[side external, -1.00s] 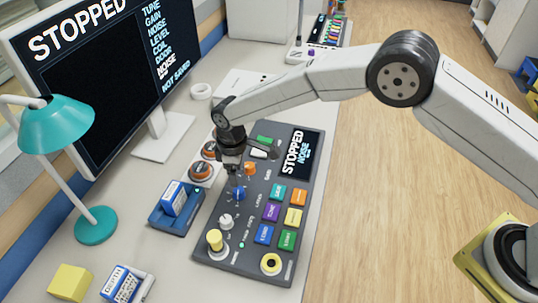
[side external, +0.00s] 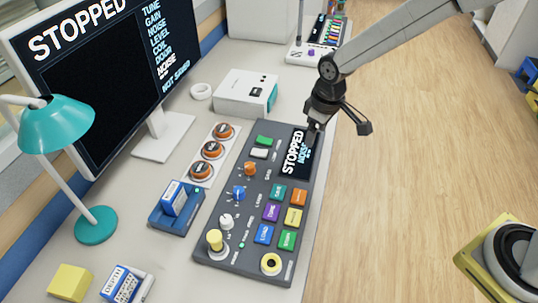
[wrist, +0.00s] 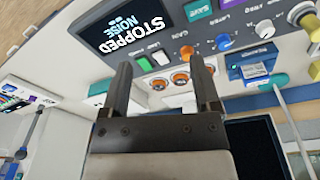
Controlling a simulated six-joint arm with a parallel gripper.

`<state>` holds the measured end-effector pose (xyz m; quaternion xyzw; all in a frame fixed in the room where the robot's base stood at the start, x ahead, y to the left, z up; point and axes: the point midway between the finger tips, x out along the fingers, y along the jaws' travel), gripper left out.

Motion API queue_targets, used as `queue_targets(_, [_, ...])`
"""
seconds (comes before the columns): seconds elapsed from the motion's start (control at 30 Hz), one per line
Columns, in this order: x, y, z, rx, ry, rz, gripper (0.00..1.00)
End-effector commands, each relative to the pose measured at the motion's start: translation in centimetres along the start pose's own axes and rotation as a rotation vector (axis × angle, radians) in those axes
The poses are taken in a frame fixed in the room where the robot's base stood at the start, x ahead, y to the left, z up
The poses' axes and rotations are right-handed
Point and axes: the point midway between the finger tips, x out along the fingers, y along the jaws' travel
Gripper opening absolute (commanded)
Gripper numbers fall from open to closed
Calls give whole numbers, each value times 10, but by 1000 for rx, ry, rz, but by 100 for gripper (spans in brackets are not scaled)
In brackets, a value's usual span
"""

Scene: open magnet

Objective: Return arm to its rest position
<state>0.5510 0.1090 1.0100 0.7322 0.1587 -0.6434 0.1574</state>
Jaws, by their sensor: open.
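My gripper (side external: 340,128) is in the air beside the upper right end of the dark control panel (side external: 208,247), close to the panel's small screen in the side external view. In the wrist view my gripper (wrist: 161,85) shows two dark fingers spread apart with nothing between them. The panel's small screen (wrist: 136,28) reads "STOPPED" and "NOISE". My arm reaches in from the upper right of the side external view.
A large monitor (side external: 85,110) reading "STOPPED" and a teal lamp (side external: 58,124) stand at the left. A white box (side external: 246,93) and a strip of orange-brown knobs (side external: 211,150) lie behind the panel.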

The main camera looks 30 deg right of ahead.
Motion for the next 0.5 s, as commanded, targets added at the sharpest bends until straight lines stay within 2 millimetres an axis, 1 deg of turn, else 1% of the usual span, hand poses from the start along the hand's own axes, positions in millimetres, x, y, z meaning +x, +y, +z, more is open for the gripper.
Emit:
queue_targets(0.03, [-7,6,13,33,9,4,80])
queue_targets(0.2, [-23,21,56,144,33,17,80])
queue_targets(0.33, [-33,28,90,227,51,27,80])
queue_targets(0.5, [-42,32,136,333,75,40,80])
